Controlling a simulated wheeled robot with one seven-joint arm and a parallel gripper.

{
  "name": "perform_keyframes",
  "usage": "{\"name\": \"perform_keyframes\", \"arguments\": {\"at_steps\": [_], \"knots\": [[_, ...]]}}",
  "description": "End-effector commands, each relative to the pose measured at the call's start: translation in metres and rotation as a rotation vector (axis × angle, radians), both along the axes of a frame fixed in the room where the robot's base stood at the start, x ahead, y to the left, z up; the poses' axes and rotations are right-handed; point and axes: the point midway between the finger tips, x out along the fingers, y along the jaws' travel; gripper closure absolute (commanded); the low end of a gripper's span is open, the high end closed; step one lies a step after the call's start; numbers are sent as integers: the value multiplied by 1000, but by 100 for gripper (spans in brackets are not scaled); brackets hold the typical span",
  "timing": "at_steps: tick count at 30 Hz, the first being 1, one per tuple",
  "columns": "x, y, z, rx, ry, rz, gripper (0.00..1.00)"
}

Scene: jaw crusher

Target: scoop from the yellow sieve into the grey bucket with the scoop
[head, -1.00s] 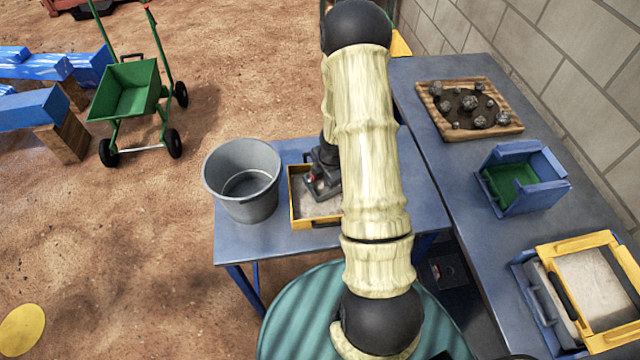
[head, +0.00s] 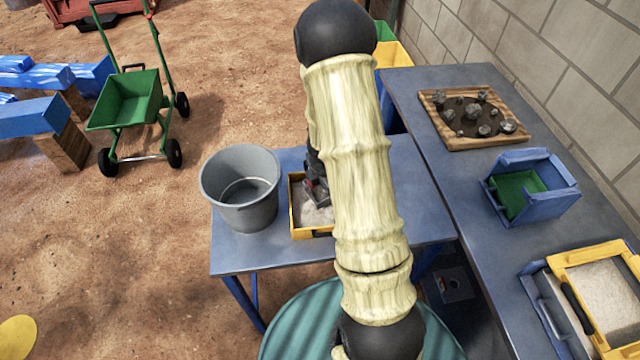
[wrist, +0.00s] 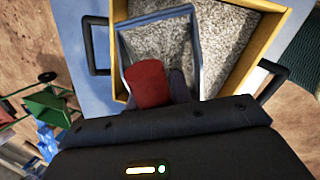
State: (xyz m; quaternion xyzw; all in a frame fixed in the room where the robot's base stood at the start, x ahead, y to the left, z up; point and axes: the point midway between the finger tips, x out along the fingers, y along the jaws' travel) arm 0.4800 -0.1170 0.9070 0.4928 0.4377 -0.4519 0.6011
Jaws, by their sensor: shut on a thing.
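The yellow sieve (head: 313,234) holds pale gravel and stands on the blue table beside the grey bucket (head: 240,187). The bucket stands upright to its left. In the wrist view the sieve (wrist: 272,50) shows its yellow rim and black side handles. The scoop (wrist: 122,48), a grey-blue open pan, is inside the sieve, with gravel within its walls. My gripper (wrist: 165,90) is shut on its red handle (wrist: 147,84). In the head view my gripper (head: 317,192) is over the sieve, and my arm hides the sieve's right part and most of the scoop.
A blue bench on the right bears a wooden tray of stones (head: 475,118), a blue box with green inside (head: 530,188) and another yellow-framed gravel tray (head: 565,258). A green cart (head: 128,105) stands on the ground at left. A block wall borders the right.

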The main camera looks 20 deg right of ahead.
Motion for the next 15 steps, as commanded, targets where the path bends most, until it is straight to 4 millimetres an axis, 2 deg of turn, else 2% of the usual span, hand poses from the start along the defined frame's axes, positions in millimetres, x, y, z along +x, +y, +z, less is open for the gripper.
{"name": "perform_keyframes", "arguments": {"at_steps": [15], "knots": [[-1, 8, 42, 23, 1, -1, 100]]}}
